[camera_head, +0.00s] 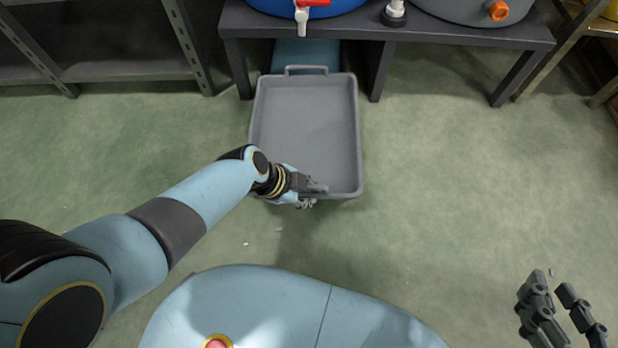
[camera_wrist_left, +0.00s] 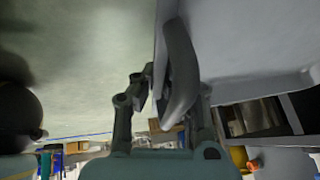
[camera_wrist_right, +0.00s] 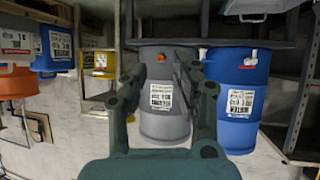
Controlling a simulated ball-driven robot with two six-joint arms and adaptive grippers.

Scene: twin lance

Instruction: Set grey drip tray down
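The grey drip tray (camera_head: 305,120) is a shallow rectangular pan with a handle at its far edge, in front of the dark bench. It shows at the right of the left wrist view (camera_wrist_left: 235,45). My left gripper (camera_head: 308,188) is at the tray's near edge. In the left wrist view its fingers (camera_wrist_left: 165,95) are on both sides of the tray's near handle (camera_wrist_left: 180,75), shut on it. Whether the tray's underside touches the floor is hidden. My right gripper (camera_head: 562,305) is open and empty at the lower right, away from the tray; its spread fingers show in the right wrist view (camera_wrist_right: 165,85).
The dark bench (camera_head: 420,32) carries a blue barrel (camera_head: 335,8) and a grey barrel (camera_head: 460,8), with taps facing the tray. A teal surface (camera_head: 305,52) lies under the bench beyond the tray. Metal shelving (camera_head: 120,68) stands left. Green floor (camera_head: 450,190) to the right is clear.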

